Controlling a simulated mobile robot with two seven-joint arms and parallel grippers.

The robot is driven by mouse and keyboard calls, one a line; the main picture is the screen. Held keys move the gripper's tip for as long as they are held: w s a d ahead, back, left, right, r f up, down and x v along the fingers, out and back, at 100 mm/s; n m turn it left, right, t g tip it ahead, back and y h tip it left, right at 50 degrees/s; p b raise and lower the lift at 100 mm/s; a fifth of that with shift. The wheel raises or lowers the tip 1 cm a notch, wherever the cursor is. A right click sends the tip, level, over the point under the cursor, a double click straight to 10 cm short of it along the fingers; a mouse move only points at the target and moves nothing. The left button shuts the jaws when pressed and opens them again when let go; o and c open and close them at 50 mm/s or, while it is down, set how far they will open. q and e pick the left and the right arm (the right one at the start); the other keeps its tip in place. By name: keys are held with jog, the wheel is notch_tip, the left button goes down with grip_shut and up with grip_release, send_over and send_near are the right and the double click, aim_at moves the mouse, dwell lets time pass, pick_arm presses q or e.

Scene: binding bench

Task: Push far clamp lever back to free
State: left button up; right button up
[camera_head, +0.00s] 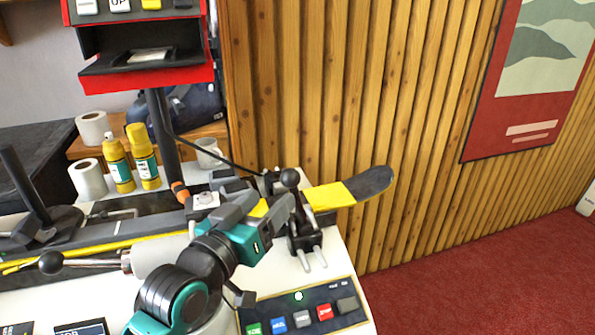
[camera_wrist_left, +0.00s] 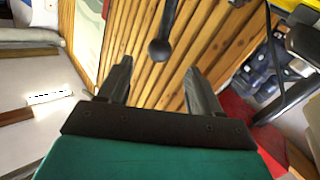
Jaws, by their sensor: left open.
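The far clamp lever (camera_head: 290,180) has a black ball knob and stands upright on its clamp (camera_head: 303,240) beside the ski. In the left wrist view the lever's knob (camera_wrist_left: 160,49) shows ahead, between the lines of the two fingers. My left gripper (camera_head: 264,207) is just left of the lever, its fingers spread and empty. In the wrist view the open left gripper (camera_wrist_left: 157,78) has no visible contact with the knob. The arm hides part of the clamp and bench. My right gripper is not in view.
A yellow and dark ski (camera_head: 330,196) lies along the bench. Another ball-knobbed lever (camera_head: 50,263) lies low at the left. A button panel (camera_head: 335,300) is at the front right. Yellow bottles (camera_head: 143,157) and white rolls (camera_head: 88,180) stand behind. A slatted wood wall (camera_head: 330,90) is beyond.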

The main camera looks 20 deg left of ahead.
aim_at(288, 182)
pick_arm(q)
jog(key=w, duration=0.3)
jog(key=w+d, duration=0.1)
jog(key=w, duration=0.3)
jog(key=w+d, duration=0.1)
jog(key=w, duration=0.2)
jog(key=shift+w, duration=0.2)
grip_shut()
